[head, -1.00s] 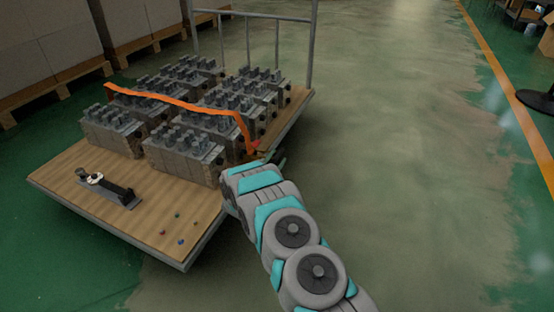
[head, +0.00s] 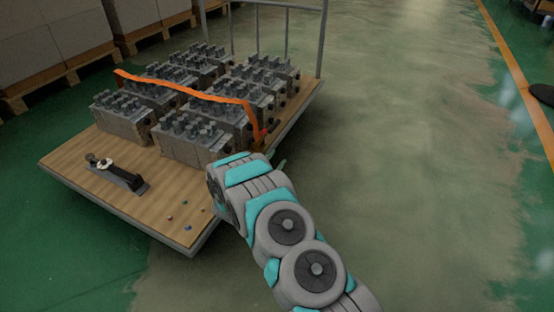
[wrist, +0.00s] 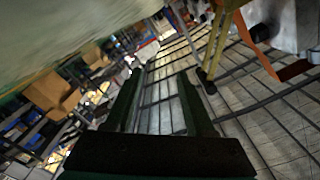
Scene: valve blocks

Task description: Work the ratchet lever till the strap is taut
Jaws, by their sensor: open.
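An orange strap (head: 190,90) runs over the valve blocks (head: 205,135) on a cart and drops down their right side. A small red part (head: 262,133) shows by its lower end, at the cart's right edge. The strap also shows at the upper right in the wrist view (wrist: 256,50). Left of it there, brassy bars with dark ends (wrist: 217,48) hang down, perhaps the ratchet lever. My gripper (wrist: 158,75) is open and empty, with these bars outside and to the right of its fingers. In the head view my arm mostly hides the gripper.
The cart's wooden deck (head: 85,160) carries a dark clamp-like device (head: 118,172) and several small coloured bits (head: 186,217). A metal rail (head: 322,45) stands at the cart's far end. Pallets of boxes line the upper left. The floor right of the cart is clear.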

